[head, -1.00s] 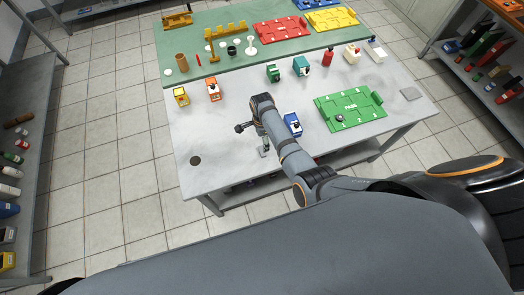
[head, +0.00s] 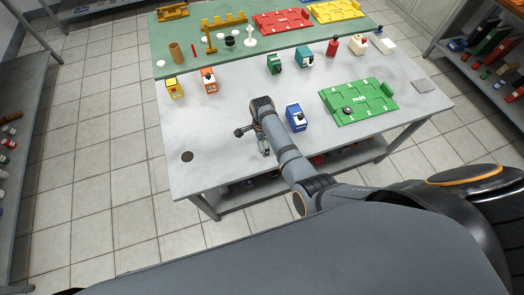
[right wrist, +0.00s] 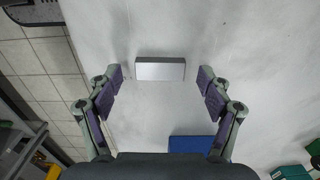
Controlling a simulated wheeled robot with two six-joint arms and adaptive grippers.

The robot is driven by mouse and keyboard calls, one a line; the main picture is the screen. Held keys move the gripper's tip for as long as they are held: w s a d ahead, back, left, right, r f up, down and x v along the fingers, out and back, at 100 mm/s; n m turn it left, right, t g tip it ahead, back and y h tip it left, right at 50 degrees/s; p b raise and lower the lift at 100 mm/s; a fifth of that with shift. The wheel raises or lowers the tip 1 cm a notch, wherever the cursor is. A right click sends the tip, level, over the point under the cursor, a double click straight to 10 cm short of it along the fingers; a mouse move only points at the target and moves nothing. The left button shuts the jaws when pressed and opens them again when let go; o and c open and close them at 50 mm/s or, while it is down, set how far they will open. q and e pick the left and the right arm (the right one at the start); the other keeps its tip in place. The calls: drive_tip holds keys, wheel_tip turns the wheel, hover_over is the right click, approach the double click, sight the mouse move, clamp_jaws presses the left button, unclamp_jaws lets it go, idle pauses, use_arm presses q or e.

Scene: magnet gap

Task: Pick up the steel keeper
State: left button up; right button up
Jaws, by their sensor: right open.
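The steel keeper is a small shiny rectangular bar (right wrist: 160,69). It lies flat on the pale table in the right wrist view, in upper centre. My right gripper (right wrist: 161,82) is open, with one finger pad left of the keeper and one right of it, both apart from it in the picture. I cannot tell its height above the table. In the head view the right gripper (head: 252,142) points down over the table's front part, and I cannot make out the keeper there. My left gripper is not in view.
A blue block (head: 296,117) stands close to the right gripper; its blue side shows in the right wrist view (right wrist: 192,144). A green puzzle-like board (head: 358,102) lies to the right. Yellow (head: 173,88) and orange (head: 209,80) blocks stand behind.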

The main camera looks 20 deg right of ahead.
drive_tip(key=shift+f, duration=0.2)
drive_tip(key=c, duration=1.3)
drive_tip(key=shift+c, duration=0.2)
drive_tip(key=shift+r, duration=0.1)
drive_tip(key=shift+r, duration=0.35)
drive_tip(key=s+d+r, duration=0.7)
drive_tip(key=s+r, duration=0.5)
drive_tip(key=shift+b, duration=0.3)
